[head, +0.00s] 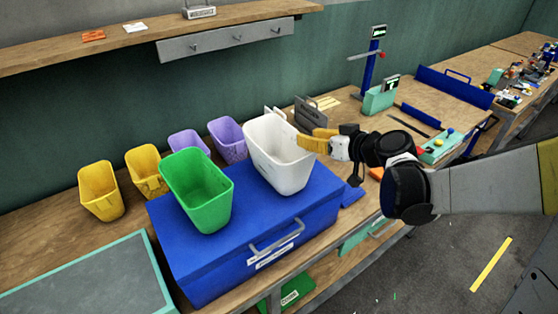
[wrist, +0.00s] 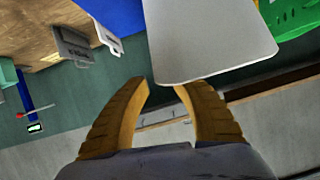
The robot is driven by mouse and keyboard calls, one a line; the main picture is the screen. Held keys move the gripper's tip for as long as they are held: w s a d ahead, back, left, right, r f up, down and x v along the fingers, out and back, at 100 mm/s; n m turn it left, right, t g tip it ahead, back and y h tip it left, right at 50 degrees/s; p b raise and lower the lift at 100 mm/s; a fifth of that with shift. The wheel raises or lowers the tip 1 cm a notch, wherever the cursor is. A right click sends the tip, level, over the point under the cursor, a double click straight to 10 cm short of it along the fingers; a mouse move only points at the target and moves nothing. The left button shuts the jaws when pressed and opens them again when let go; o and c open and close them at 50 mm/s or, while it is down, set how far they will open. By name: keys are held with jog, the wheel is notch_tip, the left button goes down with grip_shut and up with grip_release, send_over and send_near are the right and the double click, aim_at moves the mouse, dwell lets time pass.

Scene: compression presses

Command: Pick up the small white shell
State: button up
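A white, open-topped bin-like shell (head: 278,165) stands on the blue box's lid in the head view, to the right of the green bin. It is the only such white shell I see. In the wrist view its pale wall (wrist: 208,40) lies just beyond my fingertips, its lower left corner near them. My gripper (head: 301,139), with yellow fingers, is at the shell's upper right rim. In the wrist view the gripper (wrist: 162,86) has its fingers apart with a gap between them. I cannot tell whether a finger touches the shell.
The blue box (head: 190,262) bears the green bin (head: 197,190). Two yellow bins (head: 101,190) and two purple bins (head: 229,139) stand behind it. Grey plates (head: 312,113) stand behind the white shell. A shelf (head: 130,45) hangs above. A dark board (head: 85,285) lies front left.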

aim_at(298, 133)
jog(key=b+x, duration=0.1)
jog(key=x, duration=0.4)
jog(key=shift+w+f, duration=0.1)
grip_shut()
